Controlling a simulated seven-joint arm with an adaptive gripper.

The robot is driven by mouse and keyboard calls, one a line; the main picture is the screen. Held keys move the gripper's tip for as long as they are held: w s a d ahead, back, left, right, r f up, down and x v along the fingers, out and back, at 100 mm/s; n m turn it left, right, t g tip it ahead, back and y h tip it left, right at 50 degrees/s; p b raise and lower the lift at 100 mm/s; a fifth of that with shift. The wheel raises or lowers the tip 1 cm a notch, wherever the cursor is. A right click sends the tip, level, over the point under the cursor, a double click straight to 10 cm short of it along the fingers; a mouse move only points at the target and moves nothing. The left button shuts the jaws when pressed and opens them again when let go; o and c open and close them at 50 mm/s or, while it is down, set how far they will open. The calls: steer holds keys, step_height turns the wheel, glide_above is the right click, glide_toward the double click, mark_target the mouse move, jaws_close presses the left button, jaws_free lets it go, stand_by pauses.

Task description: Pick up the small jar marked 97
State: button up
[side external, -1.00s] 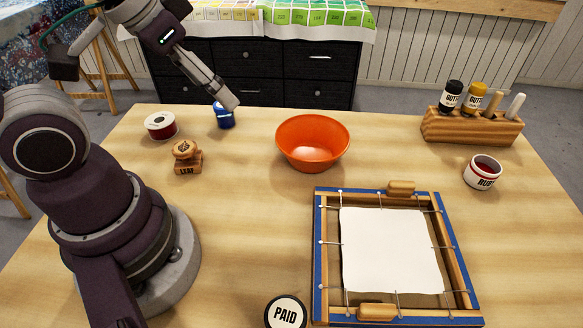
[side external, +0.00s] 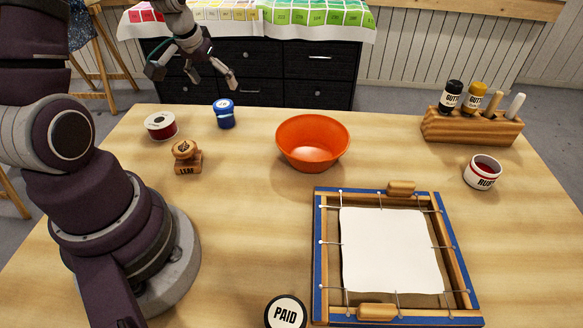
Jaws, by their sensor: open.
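A small blue jar (side external: 225,115) with a pale marking on its lid stands upright near the back left edge of the table. The marking is too small to read. My gripper (side external: 213,82) is open and empty. In the picture it is above the jar and apart from it, with its fingers pointing down over the table's back edge.
A blue-edged frame (side external: 319,262), a marked pot (side external: 483,172) and a wooden bottle rack (side external: 471,131) are farther right.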

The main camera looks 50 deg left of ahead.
mark_target(222, 105)
steer(key=x, duration=0.6)
steer(key=s+x, duration=0.1)
steer(key=x, duration=0.3)
steer(key=shift+f, duration=0.25)
steer(key=c, duration=1.3)
